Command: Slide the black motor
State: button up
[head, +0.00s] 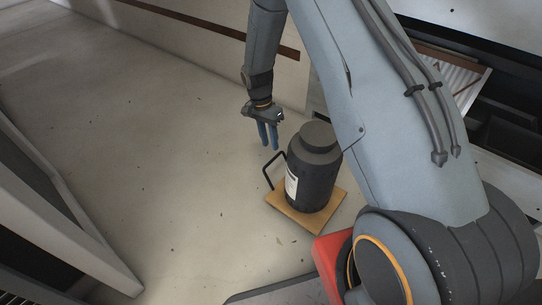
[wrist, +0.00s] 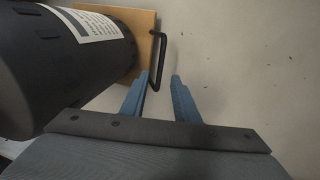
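The black motor (head: 316,168) is a dark upright cylinder with a white label. It stands on a square wooden board (head: 284,213). A black bar handle (head: 268,170) rises at the board's left edge. My gripper (head: 270,146) points down above and behind the handle in the head view. In the wrist view the motor (wrist: 65,60) fills the left side, with the board (wrist: 146,22) beyond it.
The pale floor (head: 150,140) left of the board is clear apart from small specks. A low wall with a brown strip (head: 220,30) runs along the back. A grey frame (head: 60,190) stands at the left. Dark rack parts (head: 490,100) are at the right.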

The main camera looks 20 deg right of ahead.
aim_at(273, 159)
jog(key=f+b, duration=0.1)
jog(key=f, duration=0.3)
jog(key=s+f+b, duration=0.1)
jog(key=f, duration=0.1)
jog(key=shift+d+f+b, duration=0.2)
jog(key=shift+d+b, duration=0.1)
jog(key=shift+d, duration=0.05)
grip_shut()
